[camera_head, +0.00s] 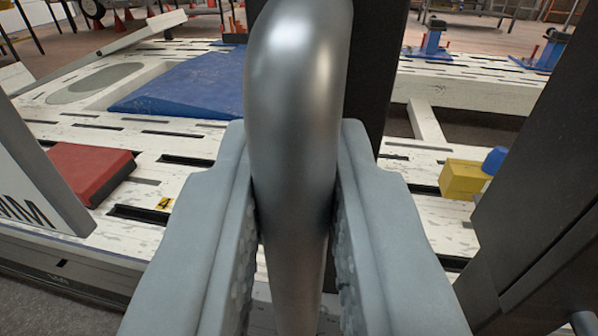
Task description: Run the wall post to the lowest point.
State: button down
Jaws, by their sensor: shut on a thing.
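A thick, shiny grey metal bar (296,110) with a rounded bend at its top runs down through the middle of the view. My gripper (294,215) is shut on this bar, one grey jaw on each side of it. A dark upright post (380,65) stands right behind the bar; I cannot tell whether it is the wall post or how the bar joins it. The lower end of the bar is hidden between the jaws.
A white slotted bench (425,185) spreads behind. It carries a blue wedge (185,85), a red block (90,170) and a yellow block (463,179). A dark panel (540,190) stands close at the right. A white board with lettering (30,180) is at the left.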

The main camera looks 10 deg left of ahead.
jog(key=shift+d, duration=0.35)
jog(key=c, duration=1.5)
grip_release()
jog(key=shift+a, duration=0.1)
jog(key=shift+o, duration=0.2)
jog(key=shift+s, duration=0.1)
jog(key=s+d, duration=0.2)
jog(key=s, duration=1.5)
jog(key=shift+d, duration=0.4)
